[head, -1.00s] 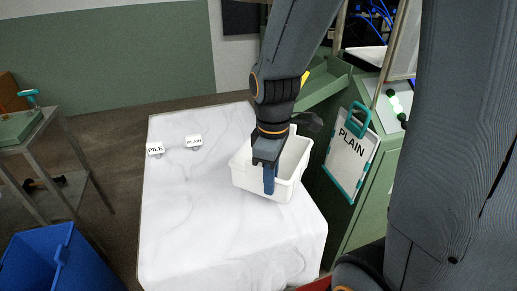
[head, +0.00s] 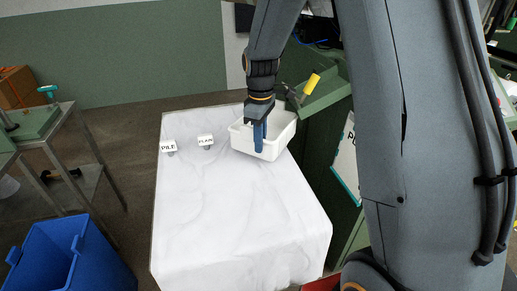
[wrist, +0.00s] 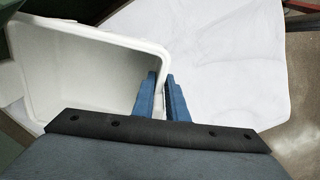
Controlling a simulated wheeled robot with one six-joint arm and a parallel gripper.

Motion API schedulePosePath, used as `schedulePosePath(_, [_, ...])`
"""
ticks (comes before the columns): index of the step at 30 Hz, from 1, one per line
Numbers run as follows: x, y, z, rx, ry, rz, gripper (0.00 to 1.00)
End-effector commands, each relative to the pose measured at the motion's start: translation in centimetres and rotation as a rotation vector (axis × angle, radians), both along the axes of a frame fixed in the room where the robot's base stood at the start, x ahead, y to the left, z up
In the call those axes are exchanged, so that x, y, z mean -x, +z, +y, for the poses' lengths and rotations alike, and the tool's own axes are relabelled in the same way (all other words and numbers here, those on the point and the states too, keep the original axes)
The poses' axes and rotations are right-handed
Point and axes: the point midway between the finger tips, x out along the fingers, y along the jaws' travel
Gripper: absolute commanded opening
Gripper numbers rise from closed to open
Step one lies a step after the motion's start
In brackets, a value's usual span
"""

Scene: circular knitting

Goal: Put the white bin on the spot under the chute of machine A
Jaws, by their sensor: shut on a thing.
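The white bin (head: 276,146) is upright and empty at the far right of the white marbled table (head: 230,215). My gripper (head: 259,138) is shut on its near wall, with blue fingers pointing down. In the wrist view the fingers (wrist: 163,88) straddle the rim of the bin (wrist: 75,65). A green chute (head: 325,93) on the machine at the right slopes down just beyond and right of the bin. I cannot tell whether the bin touches the table. No marked spot shows, and no letter A is visible on the machine.
Two small signs, PILE (head: 168,147) and PLAIN (head: 205,141), stand left of the bin. The near and middle table is clear. A yellow-handled thing (head: 312,84) is by the chute. A blue bin (head: 70,262) stands on the floor at left.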

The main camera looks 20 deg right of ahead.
Motion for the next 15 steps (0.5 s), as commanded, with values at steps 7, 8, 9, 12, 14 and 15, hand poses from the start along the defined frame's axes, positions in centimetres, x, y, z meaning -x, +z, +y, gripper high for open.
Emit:
schedulePosePath(7, [0.0, -1.8, 0.0, 0.000, 0.000, 0.002, 0.00])
schedulePosePath(8, [-0.1, -2.2, 0.0, 0.000, 0.000, 0.001, 0.00])
schedulePosePath(9, [-0.1, -2.7, 0.0, 0.000, 0.000, 0.001, 0.00])
schedulePosePath(12, [-0.1, -3.4, 0.0, 0.000, 0.000, -0.001, 0.00])
schedulePosePath(14, [-0.2, -3.5, 0.0, 0.000, 0.000, -0.002, 0.00])
schedulePosePath(15, [-0.2, -3.5, 0.0, 0.000, 0.000, -0.003, 0.00])
